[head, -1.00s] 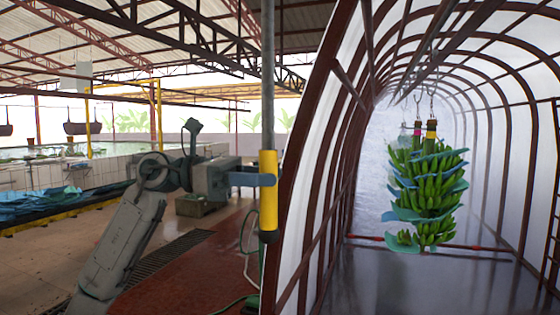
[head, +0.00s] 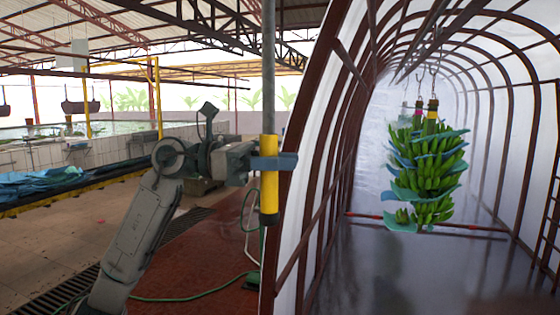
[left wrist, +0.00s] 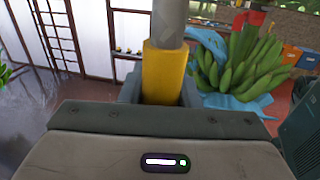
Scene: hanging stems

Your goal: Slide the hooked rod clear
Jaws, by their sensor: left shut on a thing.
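The rod is a long grey pole (head: 268,70) with a yellow sleeve (head: 269,190) and a dark lower end. It hangs upright in the head view, and its top runs out of the picture, so no hook shows. My left gripper (head: 272,162) is shut on the rod at the upper part of the yellow sleeve. In the left wrist view the yellow sleeve (left wrist: 164,75) sits between the jaws, with the grey pole (left wrist: 170,20) above it. My right gripper is in neither view.
A green banana bunch (head: 428,170) with blue sheets hangs from hooks inside the arched tunnel at right. The tunnel's dark red front arch (head: 308,130) stands close to the rod's right. Another bunch (left wrist: 245,65) shows right of the rod in the wrist view. A green hose (head: 195,297) lies on the floor.

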